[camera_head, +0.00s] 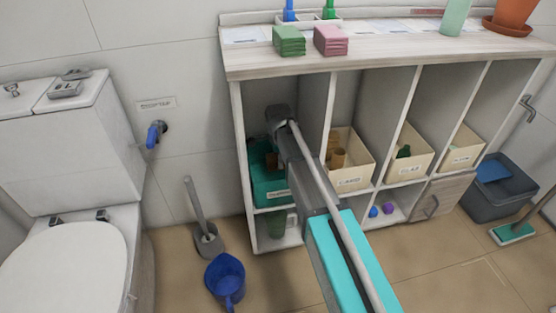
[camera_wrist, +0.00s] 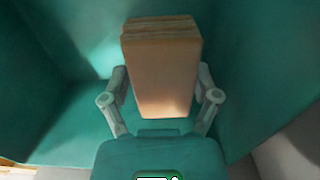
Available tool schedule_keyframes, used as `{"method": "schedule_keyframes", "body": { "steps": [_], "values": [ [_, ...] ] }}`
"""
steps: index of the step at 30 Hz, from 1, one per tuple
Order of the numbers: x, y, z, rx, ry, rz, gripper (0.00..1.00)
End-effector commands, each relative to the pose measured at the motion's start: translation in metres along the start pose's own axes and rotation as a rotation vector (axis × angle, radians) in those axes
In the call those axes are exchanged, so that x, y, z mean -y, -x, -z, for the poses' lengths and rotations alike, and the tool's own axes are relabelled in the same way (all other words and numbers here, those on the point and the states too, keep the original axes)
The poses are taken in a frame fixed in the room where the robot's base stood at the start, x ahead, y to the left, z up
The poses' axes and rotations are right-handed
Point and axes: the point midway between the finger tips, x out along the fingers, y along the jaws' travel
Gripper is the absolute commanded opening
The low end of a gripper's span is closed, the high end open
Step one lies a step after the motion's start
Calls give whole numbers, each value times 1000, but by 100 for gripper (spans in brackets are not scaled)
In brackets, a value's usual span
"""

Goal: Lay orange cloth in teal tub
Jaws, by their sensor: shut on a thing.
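The orange cloth (camera_wrist: 161,75) is a folded block in the middle of the wrist view. My gripper (camera_wrist: 162,92) is shut on it, with one finger on each side. The teal tub (camera_wrist: 50,125) surrounds the cloth, its walls and floor filling most of the wrist view. In the head view the teal tub (camera_head: 270,192) stands in the leftmost compartment of the shelf unit, with my arm reaching in above it. My fingers are hidden there. I cannot tell whether the cloth touches the tub floor.
The white shelf unit (camera_head: 237,135) has upright dividers close beside my arm. Cream bins (camera_head: 352,180) stand in the compartments to the right. Green cloths (camera_head: 289,40) and pink cloths (camera_head: 330,40) lie on top. A blue jug (camera_head: 225,275) is on the floor.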

Motion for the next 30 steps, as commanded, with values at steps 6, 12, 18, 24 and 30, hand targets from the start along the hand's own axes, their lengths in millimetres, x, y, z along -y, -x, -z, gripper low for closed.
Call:
{"method": "schedule_keyframes", "body": {
  "steps": [6,12,18,24,30],
  "values": [
    [0,-5,0,0,0,0,41],
    [0,-9,0,0,0,0,41],
    [0,-13,0,0,0,0,41],
    [0,-12,0,0,0,0,90],
    [0,-12,0,0,0,0,100]
  ]
}}
